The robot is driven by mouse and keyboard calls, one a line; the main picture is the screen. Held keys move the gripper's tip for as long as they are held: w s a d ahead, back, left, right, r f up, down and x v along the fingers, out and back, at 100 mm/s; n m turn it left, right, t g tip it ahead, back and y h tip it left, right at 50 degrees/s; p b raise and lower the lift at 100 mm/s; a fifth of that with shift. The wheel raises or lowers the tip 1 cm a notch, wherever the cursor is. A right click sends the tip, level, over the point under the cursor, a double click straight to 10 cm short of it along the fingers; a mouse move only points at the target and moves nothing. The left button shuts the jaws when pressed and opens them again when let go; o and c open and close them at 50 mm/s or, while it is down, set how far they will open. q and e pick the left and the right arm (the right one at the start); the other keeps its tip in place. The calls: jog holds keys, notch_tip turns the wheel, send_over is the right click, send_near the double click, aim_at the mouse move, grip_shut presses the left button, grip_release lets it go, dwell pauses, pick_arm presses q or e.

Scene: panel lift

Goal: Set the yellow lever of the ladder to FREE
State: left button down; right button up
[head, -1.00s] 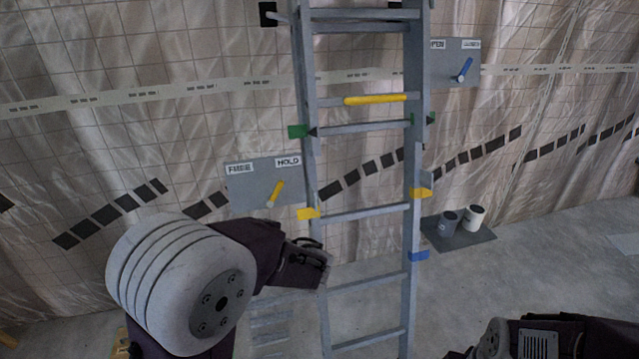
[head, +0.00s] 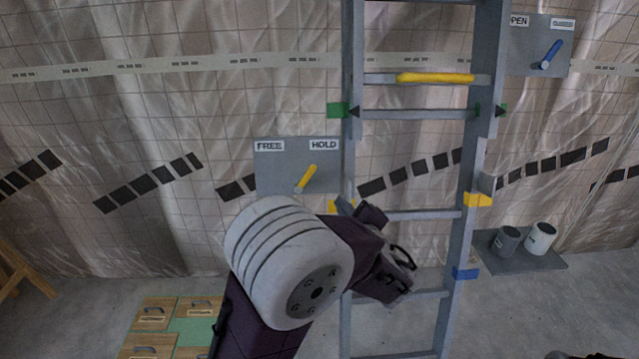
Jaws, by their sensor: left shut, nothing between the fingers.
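The yellow lever (head: 306,178) is on a grey plate (head: 270,180) left of the ladder (head: 467,240). The plate has a FREE label (head: 270,146) at its upper left and a HOLD label (head: 324,145) at its upper right. The lever tilts up and right, its upper end toward HOLD. My left gripper (head: 346,205) is shut and empty, below and right of the lever and apart from it in the picture. Its small tips overlap the ladder's left rail.
A second plate (head: 525,62) with a blue lever (head: 552,54) is right of the ladder. Two pots, one grey (head: 506,241) and one white (head: 541,238), stand on a dark mat (head: 510,266) at the right. A wooden-fronted drawer unit (head: 152,314) is at lower left.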

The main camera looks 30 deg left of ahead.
pick_arm(q)
send_near(319, 182)
jog(key=w, duration=0.3)
jog(key=a, duration=0.1)
jog(key=a+r, duration=0.2)
jog(key=a, duration=0.1)
jog(key=shift+s+p, duration=0.15)
jog(key=shift+p, duration=0.15)
jog(key=shift+f, duration=0.1)
